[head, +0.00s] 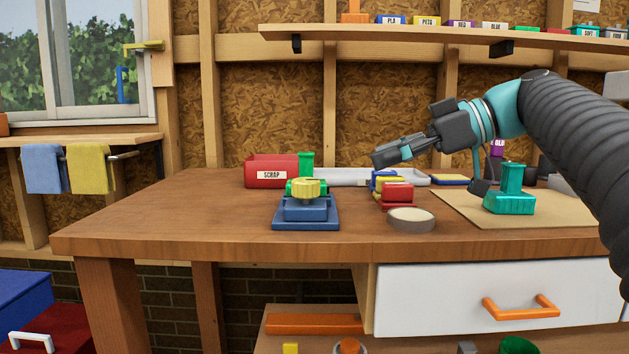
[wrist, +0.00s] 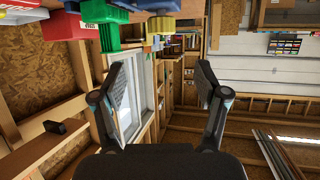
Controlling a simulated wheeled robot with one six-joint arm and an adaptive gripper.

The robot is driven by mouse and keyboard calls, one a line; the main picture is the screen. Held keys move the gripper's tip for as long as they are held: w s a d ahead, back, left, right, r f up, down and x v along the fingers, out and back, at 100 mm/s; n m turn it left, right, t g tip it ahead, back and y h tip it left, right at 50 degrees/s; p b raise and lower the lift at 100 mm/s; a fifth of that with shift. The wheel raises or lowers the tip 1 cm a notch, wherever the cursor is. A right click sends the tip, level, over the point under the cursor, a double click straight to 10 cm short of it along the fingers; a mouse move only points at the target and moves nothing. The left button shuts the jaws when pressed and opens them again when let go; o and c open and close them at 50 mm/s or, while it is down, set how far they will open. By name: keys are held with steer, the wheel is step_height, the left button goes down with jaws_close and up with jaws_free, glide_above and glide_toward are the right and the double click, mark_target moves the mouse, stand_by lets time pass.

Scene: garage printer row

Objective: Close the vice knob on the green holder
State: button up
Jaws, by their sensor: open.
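A teal-green holder (head: 508,203) of similar shape sits on the tan mat at right. My gripper (head: 380,158) hangs above the bench, right of the green holder and touching nothing. In the wrist view its fingers (wrist: 160,85) are wide apart and empty; a green block (wrist: 107,38) shows beyond.
A red scrap bin (head: 262,173) stands at back left. Small red, yellow and blue blocks (head: 397,191) and a grey round disc (head: 410,220) lie between the blue holder and the tan mat (head: 457,205). The left bench top (head: 170,215) is clear. A shelf (head: 400,36) runs above.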

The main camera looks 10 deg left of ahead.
mark_target(314, 180)
steer(key=x, duration=1.4)
steer(key=shift+s+r+b, duration=0.15)
steer(key=shift+b, duration=0.15)
steer(key=c, duration=1.2)
